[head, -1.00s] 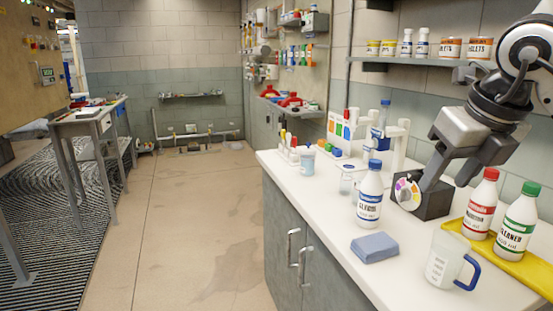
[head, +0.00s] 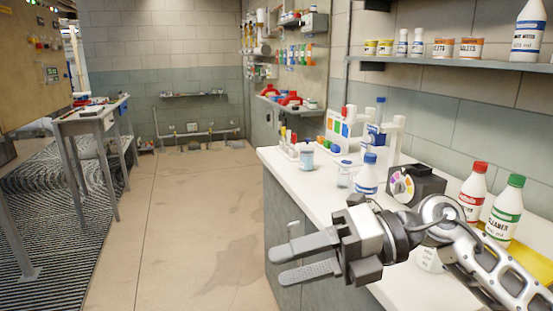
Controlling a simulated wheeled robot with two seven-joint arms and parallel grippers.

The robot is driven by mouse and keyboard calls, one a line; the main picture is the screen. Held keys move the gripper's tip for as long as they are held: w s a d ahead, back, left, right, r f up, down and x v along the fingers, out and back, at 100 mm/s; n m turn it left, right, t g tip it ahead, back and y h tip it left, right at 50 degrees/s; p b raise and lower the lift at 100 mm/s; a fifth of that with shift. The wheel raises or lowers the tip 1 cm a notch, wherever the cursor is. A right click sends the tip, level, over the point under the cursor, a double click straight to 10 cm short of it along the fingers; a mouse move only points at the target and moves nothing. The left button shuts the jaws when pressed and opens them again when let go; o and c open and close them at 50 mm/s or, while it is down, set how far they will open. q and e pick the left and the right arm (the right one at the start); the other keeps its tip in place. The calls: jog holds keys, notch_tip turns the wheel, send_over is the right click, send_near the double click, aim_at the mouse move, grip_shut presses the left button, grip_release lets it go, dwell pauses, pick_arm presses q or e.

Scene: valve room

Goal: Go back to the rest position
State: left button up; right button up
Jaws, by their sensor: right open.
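My right gripper (head: 302,259) is in the lower middle of the head view, in front of the counter's near edge. It points left, its two fingers apart with nothing between them. Its arm comes in from the lower right and crosses over the counter (head: 283,166). It hides the lower part of the blue-capped bottle (head: 368,172) and most of the white jug (head: 428,258). The blue sponge seen earlier is hidden behind it. My left gripper is not in view.
A black box with a coloured dial (head: 414,185) stands on the counter. A red-capped bottle (head: 473,192) and a green-capped bottle (head: 505,212) stand to its right by a yellow tray (head: 533,268). A shelf (head: 430,62) hangs above. The floor (head: 190,215) to the left is clear.

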jog(key=w+d+f+m+t+h, duration=0.1)
jog(key=d+f+m+t+h, duration=0.15)
jog(key=f+m+t, duration=0.55)
jog(key=w+d+f+m+t+h, duration=0.1)
jog(key=d+f+m+t+h, duration=0.3)
jog(key=m, duration=0.9)
jog(key=w+d+f+m+t, duration=0.1)
jog(key=f+m+t, duration=0.3)
jog(key=m+t, duration=0.5)
jog(key=s+d+f+m+g+h, duration=0.2)
jog(key=s+f+m+g, duration=0.2)
jog(key=f, duration=0.5)
jog(key=s+d+f+m+g+h, duration=0.2)
jog(key=s+f+m+g+h, duration=0.1)
jog(key=s+f, duration=0.6)
jog(key=shift+s+d+m+g, duration=0.15)
jog(key=shift+s+m+g, duration=0.15)
jog(key=shift+m+g, duration=0.5)
